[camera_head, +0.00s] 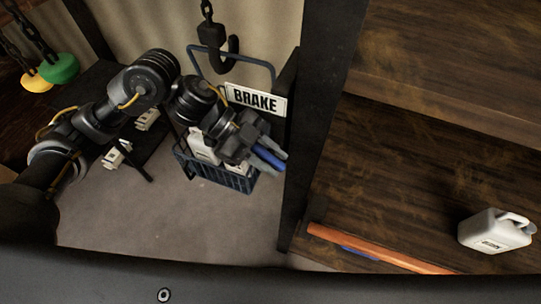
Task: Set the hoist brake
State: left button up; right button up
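A white BRAKE sign (255,100) is fixed at the left of a dark upright post. A blue handle (268,156) shows just below the sign. My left gripper (266,157) is at this handle, with one grey finger on each side and the blue filling the gap between them. The gripper and wrist hide where the handle is mounted. My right gripper is not in view.
A dark hook (211,57) on a chain hangs above a blue wire basket (217,176) with white containers. Green (60,69) and yellow (37,83) pulls hang at left. A white jug (494,231) and an orange bar (378,250) are on the wooden shelf at right.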

pick_arm(q)
jog(key=shift+o, duration=0.9)
jog(key=shift+a, duration=0.2)
jog(key=b+v, duration=0.4)
jog(key=v, duration=0.6)
jog(key=shift+r, duration=0.25)
jog(key=shift+w+a, duration=0.1)
